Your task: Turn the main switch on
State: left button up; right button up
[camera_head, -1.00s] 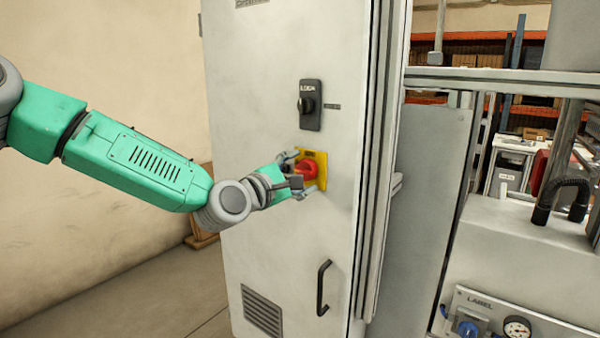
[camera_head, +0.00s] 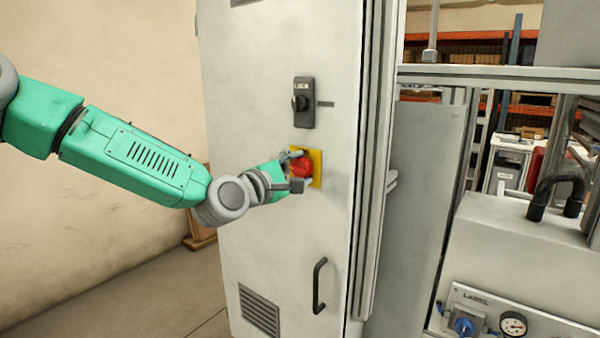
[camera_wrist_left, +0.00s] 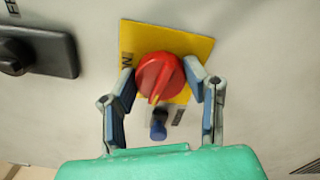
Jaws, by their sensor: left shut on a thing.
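The main switch is a red rotary knob (camera_head: 301,166) on a yellow plate (camera_head: 317,168), fixed to the grey cabinet door. In the left wrist view the red knob (camera_wrist_left: 159,76) sits on the yellow plate (camera_wrist_left: 130,38), with black lettering at its left and a label below, partly covered. My left gripper (camera_head: 297,171) is shut on the knob, with fingers at both sides of it. A short dark blue part, perhaps another finger, shows below the knob in the left wrist view. The fingers hide part of the knob in the head view. My right gripper is not in view.
A black switch (camera_head: 303,103) sits above the yellow plate on the cabinet door (camera_head: 255,220). A black handle (camera_head: 319,286) and a vent (camera_head: 259,310) are lower down. A machine with a gauge (camera_head: 513,325) and blue knob (camera_head: 464,327) stands at right.

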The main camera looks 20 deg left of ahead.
pick_arm(q)
jog(key=m, duration=0.1)
jog(key=m+b, duration=0.1)
jog(key=m, duration=0.1)
jog(key=shift+a+f, duration=0.1)
jog(key=shift+f, duration=0.3)
jog(key=m+b, duration=0.1)
jog(key=m, duration=0.7)
jog(key=shift+m+b, duration=0.3)
jog(key=shift+b, duration=0.05)
jog(key=shift+r+m+b, duration=0.2)
jog(key=shift+m+b, duration=0.1)
jog(key=shift+m, duration=1.7)
jog(key=shift+r, duration=0.1)
jog(key=o, duration=1.1)
jog(key=shift+o, duration=0.2)
jog(key=shift+a, duration=0.15)
